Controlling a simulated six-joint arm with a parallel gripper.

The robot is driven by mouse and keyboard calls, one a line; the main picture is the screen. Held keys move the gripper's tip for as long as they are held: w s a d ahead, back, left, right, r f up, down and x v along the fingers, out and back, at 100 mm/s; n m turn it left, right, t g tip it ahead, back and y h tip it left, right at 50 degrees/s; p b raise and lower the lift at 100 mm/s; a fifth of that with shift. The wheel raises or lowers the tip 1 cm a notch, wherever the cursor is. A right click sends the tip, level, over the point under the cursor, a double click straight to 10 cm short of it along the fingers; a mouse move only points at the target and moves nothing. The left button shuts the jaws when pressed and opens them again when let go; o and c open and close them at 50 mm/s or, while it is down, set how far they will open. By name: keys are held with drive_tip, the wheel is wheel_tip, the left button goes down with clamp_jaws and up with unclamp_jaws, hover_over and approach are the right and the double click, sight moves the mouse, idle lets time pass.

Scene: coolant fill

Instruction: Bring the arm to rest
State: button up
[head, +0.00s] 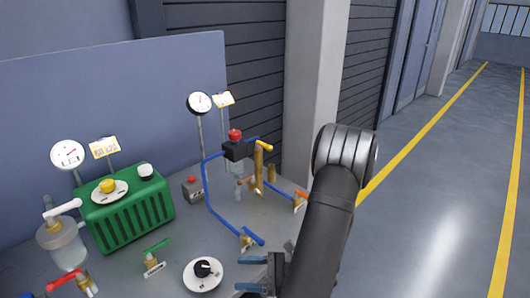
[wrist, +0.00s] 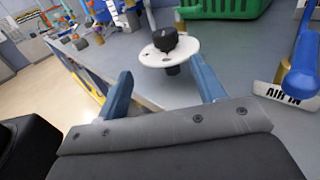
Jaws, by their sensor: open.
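My gripper (head: 250,273) is at the bottom middle of the head view, near the front of the grey bench. Its two blue fingers are apart with nothing between them. In the wrist view the open fingers (wrist: 161,68) point toward a black knob (wrist: 165,39) on a round white plate (wrist: 181,52). The knob also shows in the head view (head: 203,268), to the left of my gripper. The fingers look apart from the knob and its plate. My arm hides part of the bench's right side.
A green ribbed box (head: 125,213) stands on the bench (head: 120,268). Blue pipes (head: 210,190), a brass valve with a yellow handle (head: 259,168) and gauges (head: 199,103) stand behind my gripper. An "AIR IN" label (wrist: 285,96) and blue handle (wrist: 304,68) are close at right in the wrist view.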

drive_tip(key=shift+w+a+r+n+g, duration=0.1)
drive_tip(key=shift+w+a+n+g, duration=0.15)
drive_tip(key=shift+a+g, duration=0.3)
drive_tip(key=shift+w+a+n+g, duration=0.1)
drive_tip(key=shift+a+n+g, duration=0.25)
drive_tip(key=shift+a, duration=0.3)
drive_tip(key=shift+w+a+r+n+g, duration=0.1)
drive_tip(key=shift+w+a+n+g, duration=0.1)
drive_tip(key=shift+a+n+g, duration=0.3)
drive_tip(key=shift+a, duration=0.1)
